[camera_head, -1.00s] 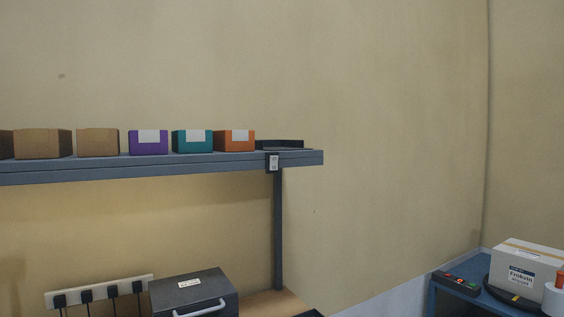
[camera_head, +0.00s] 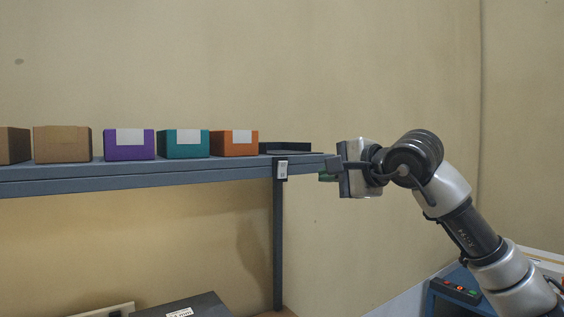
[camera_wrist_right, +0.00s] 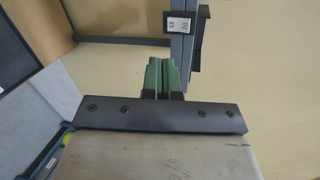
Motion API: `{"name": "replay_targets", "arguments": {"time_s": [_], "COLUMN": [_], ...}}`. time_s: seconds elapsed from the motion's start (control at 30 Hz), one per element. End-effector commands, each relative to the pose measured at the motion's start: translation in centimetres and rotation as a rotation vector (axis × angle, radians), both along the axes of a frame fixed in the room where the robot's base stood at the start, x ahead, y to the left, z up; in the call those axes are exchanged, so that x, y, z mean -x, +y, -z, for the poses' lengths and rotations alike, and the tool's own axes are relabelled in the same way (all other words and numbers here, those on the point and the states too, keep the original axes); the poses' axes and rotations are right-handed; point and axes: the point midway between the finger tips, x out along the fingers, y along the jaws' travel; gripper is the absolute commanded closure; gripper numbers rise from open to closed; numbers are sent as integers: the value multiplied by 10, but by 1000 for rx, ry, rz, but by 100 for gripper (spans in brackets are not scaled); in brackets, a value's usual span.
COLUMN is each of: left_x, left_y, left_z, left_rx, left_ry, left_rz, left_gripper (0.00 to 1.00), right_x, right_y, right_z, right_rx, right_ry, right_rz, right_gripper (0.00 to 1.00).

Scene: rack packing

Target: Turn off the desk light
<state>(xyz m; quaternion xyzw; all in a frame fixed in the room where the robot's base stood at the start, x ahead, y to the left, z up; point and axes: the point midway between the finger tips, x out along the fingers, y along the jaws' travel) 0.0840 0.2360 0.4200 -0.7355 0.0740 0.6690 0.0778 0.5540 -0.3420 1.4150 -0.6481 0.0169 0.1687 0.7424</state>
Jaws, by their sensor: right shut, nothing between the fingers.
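A small dark switch box with a white face (camera_head: 281,169) is fixed at the shelf's front edge, at the top of the right post. It also shows near the top of the right wrist view (camera_wrist_right: 180,24). My right gripper (camera_head: 327,177) is at shelf height, just right of the shelf end and apart from the switch box. In the wrist view its green fingers (camera_wrist_right: 166,75) are together with nothing between them, beside the shelf's edge. The lamp itself is not clearly seen; the wall under the shelf looks warmly lit. My left gripper is out of view.
The grey shelf (camera_head: 150,174) carries brown, purple (camera_head: 129,144), teal (camera_head: 183,143) and orange boxes (camera_head: 234,143) and a dark tray (camera_head: 285,147). A dark case (camera_head: 185,305) stands below. A blue cart (camera_head: 440,299) is at lower right. Space right of the post is open.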

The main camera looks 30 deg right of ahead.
Motion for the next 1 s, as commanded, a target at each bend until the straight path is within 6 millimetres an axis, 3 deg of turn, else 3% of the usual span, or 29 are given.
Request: {"name": "replay_targets", "arguments": {"time_s": [0.03, 0.13, 0.57, 0.77, 1.0], "left_x": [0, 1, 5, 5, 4], "left_y": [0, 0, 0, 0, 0], "left_z": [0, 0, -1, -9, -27], "left_rx": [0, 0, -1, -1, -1], "left_ry": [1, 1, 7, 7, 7], "left_rz": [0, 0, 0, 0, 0], "left_gripper": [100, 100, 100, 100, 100], "right_x": [10, 21, 21, -3, -53], "right_y": [1, 0, 0, 4, 11], "right_z": [-13, -27, -30, -26, -17], "right_rx": [63, 133, 151, 150, 148], "right_ry": [-37, -74, -82, -79, -76], "right_rz": [23, 53, 63, 61, 61], "right_gripper": [100, 100, 100, 100, 100]}}
